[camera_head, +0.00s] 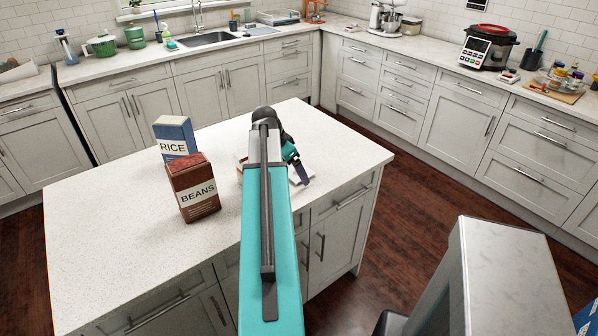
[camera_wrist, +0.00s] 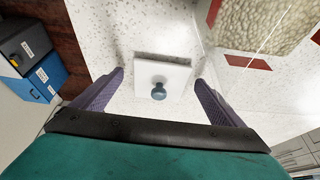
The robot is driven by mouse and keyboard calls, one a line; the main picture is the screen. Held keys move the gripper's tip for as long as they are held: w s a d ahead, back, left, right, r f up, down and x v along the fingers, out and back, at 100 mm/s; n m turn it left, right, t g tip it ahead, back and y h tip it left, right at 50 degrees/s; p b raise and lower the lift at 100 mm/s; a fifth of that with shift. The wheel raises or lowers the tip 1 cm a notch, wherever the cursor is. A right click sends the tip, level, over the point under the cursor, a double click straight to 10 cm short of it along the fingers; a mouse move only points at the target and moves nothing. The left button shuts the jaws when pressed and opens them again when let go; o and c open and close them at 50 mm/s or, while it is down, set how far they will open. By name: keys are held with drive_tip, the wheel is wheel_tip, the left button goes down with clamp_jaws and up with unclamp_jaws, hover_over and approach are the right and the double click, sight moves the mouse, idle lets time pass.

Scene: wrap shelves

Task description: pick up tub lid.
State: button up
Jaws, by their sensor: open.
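The tub lid (camera_wrist: 150,70) is a white square plate with a round blue-grey knob (camera_wrist: 159,91). In the wrist view it lies on the speckled white counter, between and below the spread fingers of my gripper (camera_wrist: 160,82). My gripper is open and empty, with a finger to the left and right of the knob. I cannot tell how high the fingers are above the lid. In the head view my arm hides most of the lid, and one dark finger shows to the right of the arm.
A blue rice box (camera_head: 174,138) and a brown beans box (camera_head: 194,190) stand left of my arm on the island (camera_head: 110,235). A beige-textured thing (camera_wrist: 262,22) with red patches beside it shows at the wrist view's upper right. The island's left side is clear.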

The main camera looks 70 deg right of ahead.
sight(294, 175)
drive_tip(key=shift+d+f, duration=0.1)
drive_tip(key=shift+f, duration=0.2)
idle(0.4)
drive_tip(key=c, duration=1.1)
drive_tip(key=shift+c, duration=0.2)
drive_tip(key=shift+r, duration=0.15)
wheel_tip(294, 175, up, 10)
drive_tip(key=b, duration=0.2)
drive_tip(key=shift+s, duration=0.15)
